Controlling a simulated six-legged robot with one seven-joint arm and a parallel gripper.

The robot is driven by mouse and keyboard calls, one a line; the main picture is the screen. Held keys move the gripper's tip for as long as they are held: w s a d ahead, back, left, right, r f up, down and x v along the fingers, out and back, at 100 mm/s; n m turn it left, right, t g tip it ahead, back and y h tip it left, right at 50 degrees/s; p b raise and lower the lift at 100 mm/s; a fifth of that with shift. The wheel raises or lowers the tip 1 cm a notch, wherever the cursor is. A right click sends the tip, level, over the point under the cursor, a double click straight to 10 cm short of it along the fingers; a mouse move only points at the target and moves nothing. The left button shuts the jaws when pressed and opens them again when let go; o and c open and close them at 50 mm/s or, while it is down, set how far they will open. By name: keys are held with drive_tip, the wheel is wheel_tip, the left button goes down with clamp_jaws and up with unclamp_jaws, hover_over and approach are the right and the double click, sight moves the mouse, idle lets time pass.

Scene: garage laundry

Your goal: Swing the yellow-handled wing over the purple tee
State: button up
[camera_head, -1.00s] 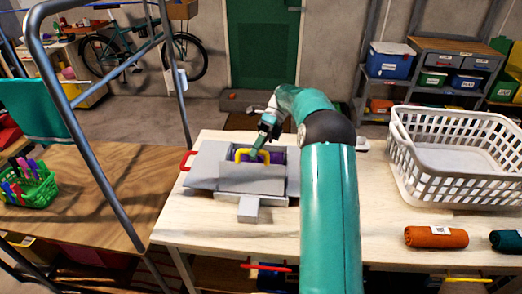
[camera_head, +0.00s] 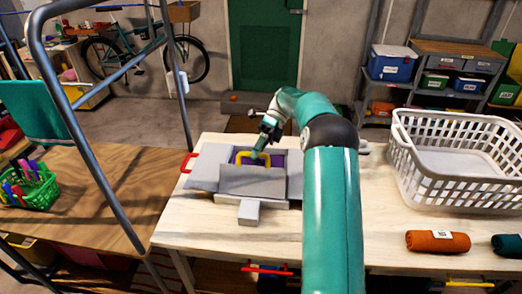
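A grey folding board (camera_head: 205,168) with wings lies on the pale wooden table. A yellow handle (camera_head: 253,155) stands up on its raised near wing (camera_head: 252,181), which is tilted upward. A red handle (camera_head: 188,162) is on the left wing. Part of the purple tee (camera_head: 278,159) shows behind the raised wing; the rest is hidden. My gripper (camera_head: 257,154) points down at the yellow handle, touching or very close to it. Its fingers are small here, and I cannot tell whether they are closed on the handle.
A white laundry basket (camera_head: 455,160) stands at the right of the table. An orange rolled cloth (camera_head: 437,242) and a dark green one (camera_head: 508,244) lie near the front right. A metal frame (camera_head: 95,160) rises at the left, beside a brown table with a green basket (camera_head: 38,190).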

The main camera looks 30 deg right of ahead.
drive_tip(key=shift+r, duration=1.5)
wheel_tip(320, 180, up, 6)
hover_over(261, 175)
drive_tip(key=s+a+r, duration=0.2)
drive_tip(key=s+r, duration=0.2)
drive_tip(key=s, duration=0.5)
drive_tip(key=shift+a, duration=0.35)
drive_tip(key=s+a+f+n+t+h, duration=0.25)
drive_tip(key=s+a+n+h, duration=0.3)
drive_tip(key=a+n, duration=0.4)
drive_tip(key=s+a+f+n+t+h, duration=0.1)
drive_tip(key=s+n+t+h, duration=0.4)
drive_tip(key=n, duration=1.2)
drive_tip(key=s+a+t, duration=0.1)
drive_tip(key=s+t, duration=0.2)
drive_tip(key=t, duration=0.1)
drive_tip(key=shift+a+n, duration=0.2)
drive_tip(key=shift+n, duration=0.15)
